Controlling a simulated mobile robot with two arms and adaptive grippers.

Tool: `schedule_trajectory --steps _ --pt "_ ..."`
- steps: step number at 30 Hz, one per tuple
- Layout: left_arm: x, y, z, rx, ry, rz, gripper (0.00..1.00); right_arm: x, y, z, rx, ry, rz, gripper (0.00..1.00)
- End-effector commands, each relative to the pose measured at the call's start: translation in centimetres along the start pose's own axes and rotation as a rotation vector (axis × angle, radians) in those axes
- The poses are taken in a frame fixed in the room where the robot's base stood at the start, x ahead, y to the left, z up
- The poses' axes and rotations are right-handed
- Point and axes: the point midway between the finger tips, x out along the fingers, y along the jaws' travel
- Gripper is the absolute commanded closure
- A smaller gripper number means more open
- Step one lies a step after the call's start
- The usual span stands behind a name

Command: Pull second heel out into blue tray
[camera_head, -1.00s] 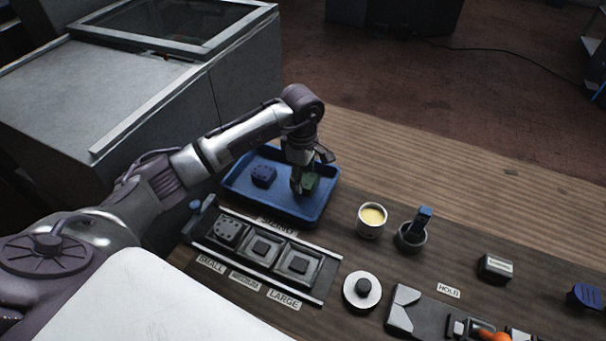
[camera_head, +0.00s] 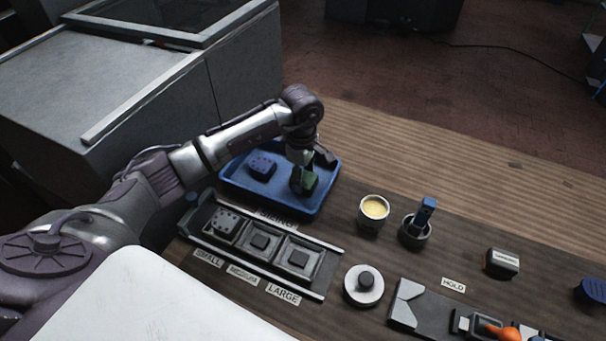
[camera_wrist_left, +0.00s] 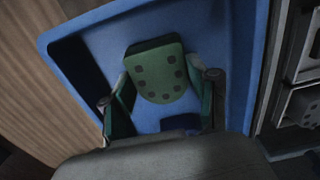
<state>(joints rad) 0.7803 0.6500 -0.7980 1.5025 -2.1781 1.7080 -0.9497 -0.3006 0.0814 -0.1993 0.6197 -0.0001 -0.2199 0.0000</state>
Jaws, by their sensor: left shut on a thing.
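The green heel (camera_head: 310,181) is between the fingers of my left gripper (camera_head: 302,178), in the right part of the blue tray (camera_head: 285,211). The gripper is shut on it; in the left wrist view the green heel (camera_wrist_left: 160,75) shows a face with several dark dots. I cannot tell whether it touches the tray floor. A blue-purple heel (camera_head: 262,164) lies apart in the tray's left part. A dark blue piece (camera_wrist_left: 180,122) shows partly below the green heel in the wrist view. My right gripper is out of view.
The mold with SMALL, MEDIUM and LARGE cavities (camera_head: 262,243) stands in front of the tray. A cup of yellow stuff (camera_head: 373,211), a dark pot with a blue-handled tool (camera_head: 417,228) and a round knobbed disc (camera_head: 364,286) stand to the right.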

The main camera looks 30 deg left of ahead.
Motion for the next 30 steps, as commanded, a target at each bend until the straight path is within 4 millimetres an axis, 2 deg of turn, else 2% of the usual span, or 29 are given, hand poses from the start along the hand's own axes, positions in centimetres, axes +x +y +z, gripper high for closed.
schedule_trajectory --steps 14,15,19,20,27,29,30 --pt "0.05 0.04 -0.02 -0.001 0.0 0.001 0.75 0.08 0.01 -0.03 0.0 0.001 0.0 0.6" --pt "0.06 0.03 -0.01 -0.001 0.0 0.001 0.37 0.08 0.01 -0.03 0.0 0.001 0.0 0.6" --pt "0.06 0.03 -0.01 -0.001 0.0 0.001 0.16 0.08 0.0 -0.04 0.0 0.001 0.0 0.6" --pt "0.06 0.03 -0.01 -0.001 0.0 0.001 0.11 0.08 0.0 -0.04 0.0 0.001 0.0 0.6" --pt "0.08 0.02 -0.01 0.0 0.0 0.001 0.11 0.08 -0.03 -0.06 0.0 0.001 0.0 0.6" --pt "0.11 0.0 -0.01 0.0 0.0 0.0 0.01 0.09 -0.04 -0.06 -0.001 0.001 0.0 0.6" --pt "0.11 0.0 -0.01 0.0 0.0 0.0 0.0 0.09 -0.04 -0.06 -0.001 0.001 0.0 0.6"
